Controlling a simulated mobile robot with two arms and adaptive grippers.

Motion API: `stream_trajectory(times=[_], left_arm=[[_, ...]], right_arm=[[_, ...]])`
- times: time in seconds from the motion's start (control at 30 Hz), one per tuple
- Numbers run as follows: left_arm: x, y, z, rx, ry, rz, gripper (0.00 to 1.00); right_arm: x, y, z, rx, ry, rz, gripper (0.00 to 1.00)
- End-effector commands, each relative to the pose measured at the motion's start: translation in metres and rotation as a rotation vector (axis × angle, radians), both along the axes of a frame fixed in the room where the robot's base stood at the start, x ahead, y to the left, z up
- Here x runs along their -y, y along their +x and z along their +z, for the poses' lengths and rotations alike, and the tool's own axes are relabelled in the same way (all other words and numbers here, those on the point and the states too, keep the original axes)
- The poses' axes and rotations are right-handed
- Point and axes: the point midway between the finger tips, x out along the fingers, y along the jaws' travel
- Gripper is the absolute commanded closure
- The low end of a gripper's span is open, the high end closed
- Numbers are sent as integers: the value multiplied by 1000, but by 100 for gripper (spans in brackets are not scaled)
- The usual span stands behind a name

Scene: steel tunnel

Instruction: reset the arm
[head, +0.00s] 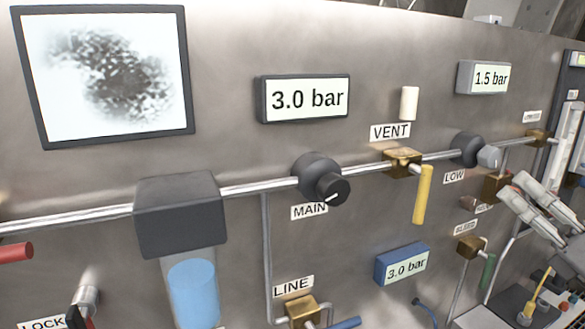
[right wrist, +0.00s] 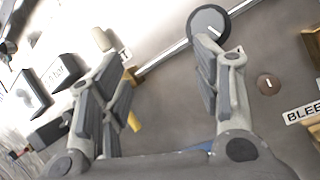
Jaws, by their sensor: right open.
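My right gripper (head: 513,190) is at the right side of the head view, its two grey and white fingers pointing up and left towards the panel near the LOW regulator (head: 488,156). In the right wrist view, the right gripper (right wrist: 153,42) is open, with its fingers wide apart and nothing between them but the panel and the pipe. The LOW regulator's round grey knob (right wrist: 208,20) shows beyond the right finger's tip there; I cannot tell whether they touch. My left gripper is not in view.
A steel panel carries a pipe (head: 260,187), the MAIN regulator (head: 328,188), a yellow VENT handle (head: 423,195), a green BLEED handle (head: 488,271) and a blue-filled bowl (head: 193,290). Displays read 3.0 bar (head: 303,98) and 1.5 bar (head: 485,77). A dark tray (head: 510,302) is at lower right.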

Motion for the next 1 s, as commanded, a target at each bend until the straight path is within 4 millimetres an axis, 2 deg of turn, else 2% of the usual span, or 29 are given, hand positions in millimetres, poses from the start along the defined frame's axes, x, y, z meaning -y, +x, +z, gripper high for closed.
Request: stream_trajectory(times=[0.03,0.17,0.27,0.37,0.47,0.5,0.57,0.6,0.7,0.8,0.9,1.0], left_arm=[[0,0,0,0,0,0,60],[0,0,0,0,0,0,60],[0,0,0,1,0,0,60],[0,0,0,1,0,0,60],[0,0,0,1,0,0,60],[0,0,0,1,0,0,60],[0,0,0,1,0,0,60],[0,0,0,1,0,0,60],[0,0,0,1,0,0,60],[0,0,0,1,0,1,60],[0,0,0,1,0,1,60],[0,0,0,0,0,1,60]], right_arm=[[-1,0,-11,-10,149,18,42],[12,1,-41,-53,560,19,42],[28,2,-82,-116,877,-23,42],[40,0,-139,-207,1192,-102,42],[41,-11,-210,-323,1492,-220,42],[38,-18,-239,-376,1605,-274,42],[28,-31,-282,-458,1754,-365,42],[20,-42,-310,-513,1845,-427,42],[-10,-74,-371,-662,2041,-594,42],[-46,-111,-418,-809,2184,-760,42],[-80,-146,-449,-941,2276,-907,42],[-111,-179,-468,-1063,2337,-1039,42]])
